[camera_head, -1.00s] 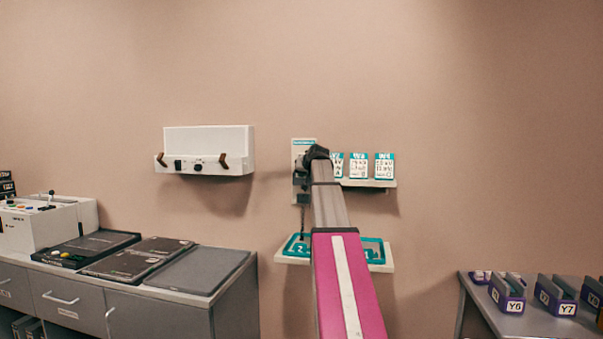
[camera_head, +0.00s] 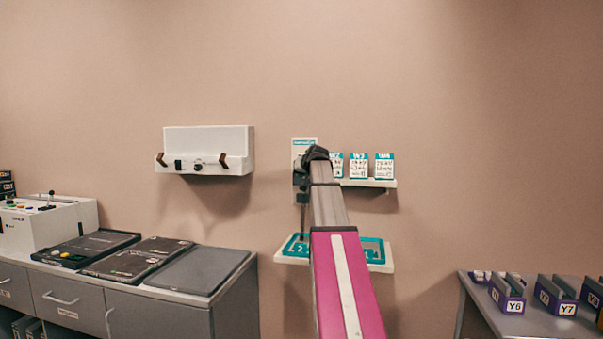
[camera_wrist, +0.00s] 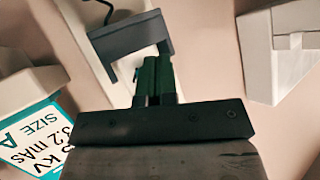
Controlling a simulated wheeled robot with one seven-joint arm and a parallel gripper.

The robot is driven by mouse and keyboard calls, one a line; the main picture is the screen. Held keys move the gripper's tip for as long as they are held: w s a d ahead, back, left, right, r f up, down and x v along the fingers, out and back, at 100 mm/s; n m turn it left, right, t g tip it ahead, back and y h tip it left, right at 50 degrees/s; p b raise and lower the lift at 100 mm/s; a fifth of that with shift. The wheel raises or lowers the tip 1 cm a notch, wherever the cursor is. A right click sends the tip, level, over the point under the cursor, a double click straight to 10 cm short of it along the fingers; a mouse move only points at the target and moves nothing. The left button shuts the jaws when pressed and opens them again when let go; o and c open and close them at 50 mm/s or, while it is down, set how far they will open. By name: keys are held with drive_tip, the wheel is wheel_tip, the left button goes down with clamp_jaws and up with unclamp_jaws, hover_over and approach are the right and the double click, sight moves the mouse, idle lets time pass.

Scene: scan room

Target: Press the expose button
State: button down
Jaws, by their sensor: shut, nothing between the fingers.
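A white wall panel with a teal label (camera_head: 304,143) is on the wall behind my arm in the head view. In the wrist view, a dark grey bracket-shaped part (camera_wrist: 122,38) stands out from a white panel. My gripper (camera_wrist: 153,62) is shut and empty, with its fingers pointing at the panel, at the bracket's open side. Whether the fingers touch anything cannot be told. I cannot make out the expose button itself; my fingers and the bracket cover that spot. In the head view my arm hides most of the panel.
A small shelf with teal-headed cards (camera_head: 358,167) is right of the panel, close to my gripper; one card (camera_wrist: 35,135) shows in the wrist view. A lower shelf (camera_head: 384,267) holds teal frames. A white wall box (camera_head: 212,140) hangs to the left. Counters stand on both sides.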

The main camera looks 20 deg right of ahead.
drive_tip(key=shift+s+a, duration=0.7)
drive_tip(key=shift+s, duration=0.35)
drive_tip(key=shift+s+a, duration=0.65)
drive_tip(key=shift+s, duration=0.35)
